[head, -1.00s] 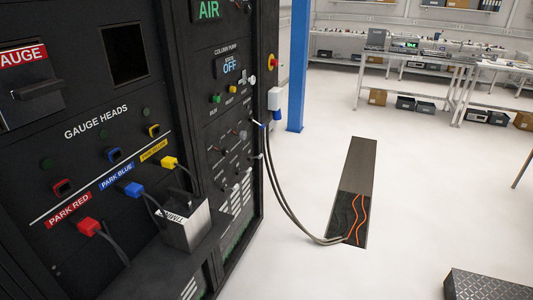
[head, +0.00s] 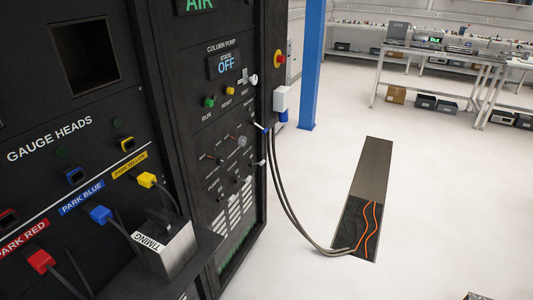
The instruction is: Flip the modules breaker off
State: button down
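No label that I can read names the modules breaker. Small toggle switches and knobs sit on the black column pump panel (head: 221,128), at the centre left of the head view. Their labels are too small to read, so I cannot tell whether one is the breaker or how it is set. My gripper is not in view.
The gauge heads panel (head: 50,140) has red, blue and yellow plugs with cables. A timing box (head: 163,250) stands on a ledge in front of it. Cables run from the cabinet to an open floor channel (head: 360,222). A blue post (head: 312,70) and benches stand behind; pale floor is clear.

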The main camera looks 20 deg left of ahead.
aim_at(261, 163)
jog(key=u, duration=0.15)
jog(key=i, duration=0.85)
jog(key=u, duration=0.6)
jog(key=k, duration=0.15)
jog(key=u, duration=2.25)
jog(key=k, duration=0.3)
jog(key=u, duration=0.05)
